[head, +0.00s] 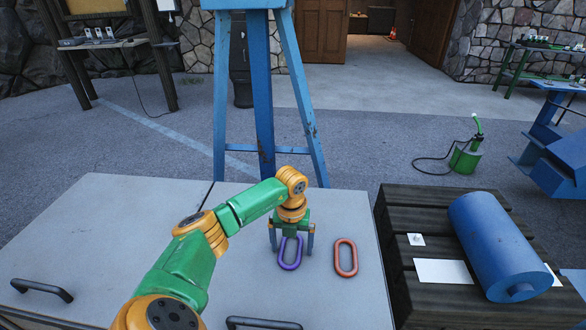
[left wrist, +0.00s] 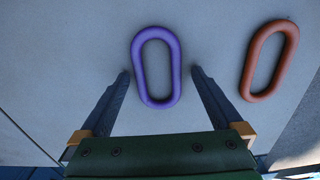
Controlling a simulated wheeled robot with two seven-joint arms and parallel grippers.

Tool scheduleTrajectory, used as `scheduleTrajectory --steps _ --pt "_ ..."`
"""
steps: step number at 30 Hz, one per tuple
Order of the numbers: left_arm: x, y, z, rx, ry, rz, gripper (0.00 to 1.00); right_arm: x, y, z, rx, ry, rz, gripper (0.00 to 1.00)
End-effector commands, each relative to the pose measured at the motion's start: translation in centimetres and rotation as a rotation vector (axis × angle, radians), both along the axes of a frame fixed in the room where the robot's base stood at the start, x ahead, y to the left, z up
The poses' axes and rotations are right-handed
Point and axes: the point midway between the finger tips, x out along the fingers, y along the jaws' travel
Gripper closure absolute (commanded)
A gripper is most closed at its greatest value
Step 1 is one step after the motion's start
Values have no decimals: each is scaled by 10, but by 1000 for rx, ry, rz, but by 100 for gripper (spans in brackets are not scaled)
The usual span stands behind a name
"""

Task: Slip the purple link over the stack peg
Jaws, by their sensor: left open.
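The purple link (head: 289,268), an oblong ring, lies flat on the pale grey table top (head: 110,225). My left gripper (head: 291,249) is open above it and holds nothing. In the left wrist view the purple link (left wrist: 137,70) lies partly between the tips of my left gripper (left wrist: 160,74), with a gap to each finger; its far end reaches beyond the tips. An orange-red link (head: 337,258) lies flat to the right, apart from the gripper, and also shows in the left wrist view (left wrist: 251,62). I cannot make out a stack peg. My right gripper is out of view.
A dark slatted crate (head: 395,232) stands right of the table, with a blue cylinder (head: 495,240) lying on it. Black handles (head: 42,289) sit near the table's front edge. A blue stand (head: 262,100) rises behind the table. The table's left part is clear.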

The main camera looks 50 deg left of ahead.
Motion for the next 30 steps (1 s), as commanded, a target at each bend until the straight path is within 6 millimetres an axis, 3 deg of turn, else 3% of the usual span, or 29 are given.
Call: scheduleTrajectory --steps 1,11,17,30 --pt "0 0 0 0 0 0 8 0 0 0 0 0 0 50" --pt "0 0 0 0 0 0 97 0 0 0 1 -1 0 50" --pt "0 0 6 1 -1 1 100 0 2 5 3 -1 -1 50" --pt "0 0 69 1 -1 1 100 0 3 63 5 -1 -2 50"
